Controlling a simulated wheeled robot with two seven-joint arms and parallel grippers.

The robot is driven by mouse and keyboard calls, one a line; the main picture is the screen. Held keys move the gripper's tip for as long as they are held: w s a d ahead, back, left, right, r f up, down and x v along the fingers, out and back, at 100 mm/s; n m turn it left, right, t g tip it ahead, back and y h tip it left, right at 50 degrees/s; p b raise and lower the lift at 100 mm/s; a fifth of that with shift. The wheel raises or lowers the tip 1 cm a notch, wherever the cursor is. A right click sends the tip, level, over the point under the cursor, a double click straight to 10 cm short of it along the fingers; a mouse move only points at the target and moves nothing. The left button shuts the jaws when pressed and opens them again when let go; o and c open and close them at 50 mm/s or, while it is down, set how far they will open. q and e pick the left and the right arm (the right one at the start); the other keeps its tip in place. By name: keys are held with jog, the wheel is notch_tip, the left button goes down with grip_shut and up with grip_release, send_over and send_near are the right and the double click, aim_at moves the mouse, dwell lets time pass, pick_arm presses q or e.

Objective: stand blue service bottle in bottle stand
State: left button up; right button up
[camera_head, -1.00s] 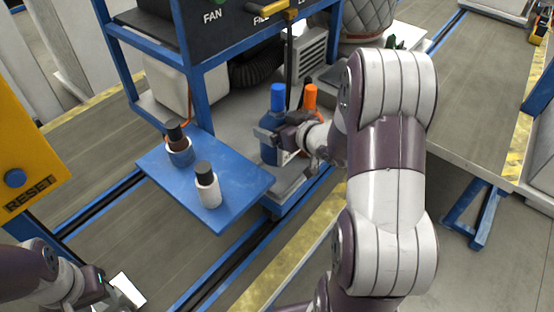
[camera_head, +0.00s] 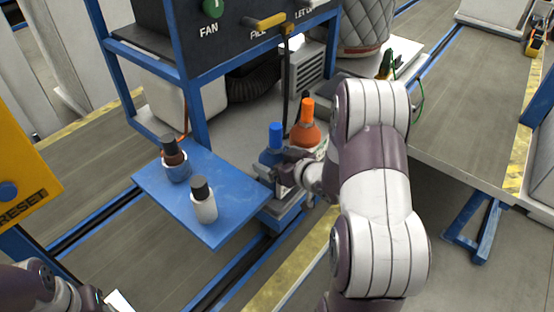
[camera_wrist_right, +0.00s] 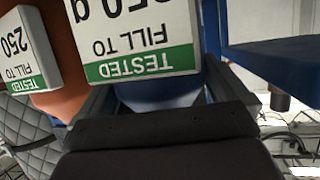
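The blue service bottle (camera_head: 271,155) has a blue cap and is held upright in my right gripper (camera_head: 284,178), next to the blue side shelf. In the right wrist view the blue bottle (camera_wrist_right: 160,95), with a white and green label, sits between the two fingers of the right gripper (camera_wrist_right: 155,100). Its base is hidden by the gripper. I cannot pick out the bottle stand for sure; a grey block (camera_head: 283,205) shows below the gripper. My left gripper (camera_head: 100,302) is cut off at the bottom left, and its fingers are unclear.
An orange bottle (camera_head: 306,132) stands just behind the blue one. A blue frame post (camera_head: 196,120) rises behind. The conveyor (camera_head: 480,140) lies at right.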

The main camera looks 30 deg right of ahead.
jog(key=shift+r, duration=0.2)
jog(key=p+v, duration=0.1)
jog(key=v, duration=1.1)
jog(key=shift+f, duration=0.1)
